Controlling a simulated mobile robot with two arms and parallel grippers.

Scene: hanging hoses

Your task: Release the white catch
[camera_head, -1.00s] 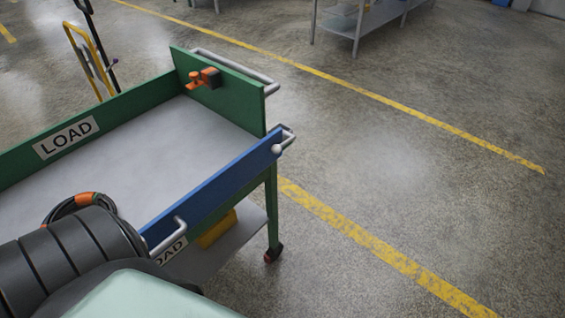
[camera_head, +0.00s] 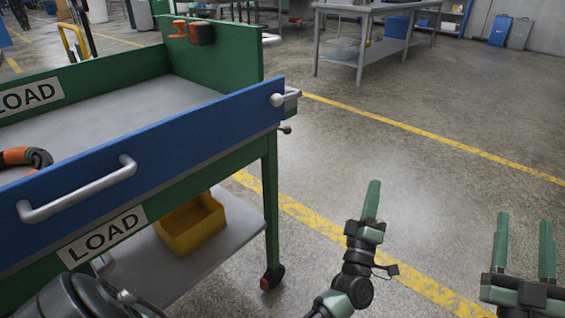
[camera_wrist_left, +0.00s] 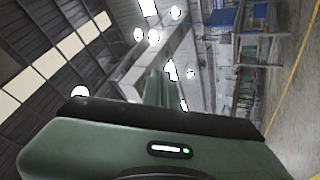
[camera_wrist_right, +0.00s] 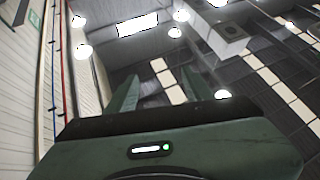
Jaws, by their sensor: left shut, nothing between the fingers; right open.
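A small white catch (camera_head: 278,99) with a rounded knob sits at the right end of the blue side panel (camera_head: 190,140) of the green cart. It is small in the head view, and I cannot tell its exact setting. The blue panel stands upright along the cart's near side. My left gripper (camera_head: 373,185) is shut and empty, pointing up, to the right of the catch and apart from it. My right gripper (camera_head: 524,218) is open and empty, further right. The wrist views show my fingers against ceiling and walls, without the catch.
A grey handle (camera_head: 78,190) sticks out from the blue panel. A yellow bin (camera_head: 190,222) stands on the lower shelf. An orange and black fitting (camera_head: 194,32) is on the green end wall, and a coiled hose (camera_head: 30,160) lies inside. Floor right of the cart is clear.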

